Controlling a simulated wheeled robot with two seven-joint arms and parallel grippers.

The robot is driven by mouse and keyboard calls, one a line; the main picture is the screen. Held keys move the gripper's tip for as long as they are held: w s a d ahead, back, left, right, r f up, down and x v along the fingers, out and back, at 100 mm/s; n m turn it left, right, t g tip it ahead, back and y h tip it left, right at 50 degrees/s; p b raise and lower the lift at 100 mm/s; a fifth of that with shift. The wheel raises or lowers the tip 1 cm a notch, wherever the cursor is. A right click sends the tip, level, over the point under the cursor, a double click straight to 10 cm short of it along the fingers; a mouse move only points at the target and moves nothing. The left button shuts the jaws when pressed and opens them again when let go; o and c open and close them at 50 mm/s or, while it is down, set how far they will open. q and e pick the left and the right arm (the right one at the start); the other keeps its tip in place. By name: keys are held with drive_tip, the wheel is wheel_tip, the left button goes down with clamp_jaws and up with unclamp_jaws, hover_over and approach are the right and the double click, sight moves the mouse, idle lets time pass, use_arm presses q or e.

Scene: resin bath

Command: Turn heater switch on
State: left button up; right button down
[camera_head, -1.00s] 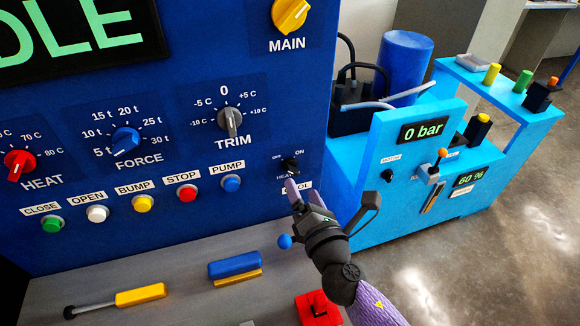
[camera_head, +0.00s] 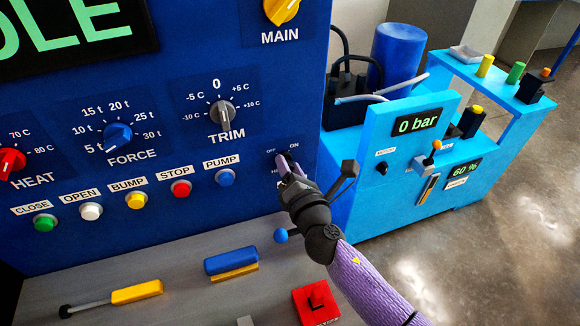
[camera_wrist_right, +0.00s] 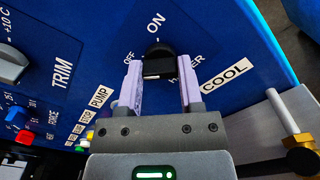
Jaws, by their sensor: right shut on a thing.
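The heater switch is a small black rotary knob on the blue panel, with OFF and ON marks above it; it shows in the right wrist view (camera_wrist_right: 159,62) and is mostly covered by the fingers in the head view. My right gripper (camera_head: 285,164) is at the knob. In the right wrist view its pale purple fingers (camera_wrist_right: 159,80) stand on either side of the knob, shut on it. The HEATER label is partly hidden behind the knob and fingers. Whether the knob points to ON or OFF is unclear. My left gripper is not in view.
The TRIM dial (camera_head: 222,111) and the blue PUMP button (camera_head: 226,178) are left of the switch. A grey ledge below carries a blue block (camera_head: 231,260), a yellow-handled tool (camera_head: 137,291) and a red box (camera_head: 315,301). A light-blue machine (camera_head: 370,200) stands at right.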

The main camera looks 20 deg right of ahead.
drive_tip(key=shift+m, duration=0.3)
drive_tip(key=shift+f+m+p, duration=0.2)
drive_tip(key=shift+m+p, duration=0.55)
drive_tip(key=shift+m, duration=7.85)
drive_tip(key=shift+c, duration=1.2)
unclamp_jaws()
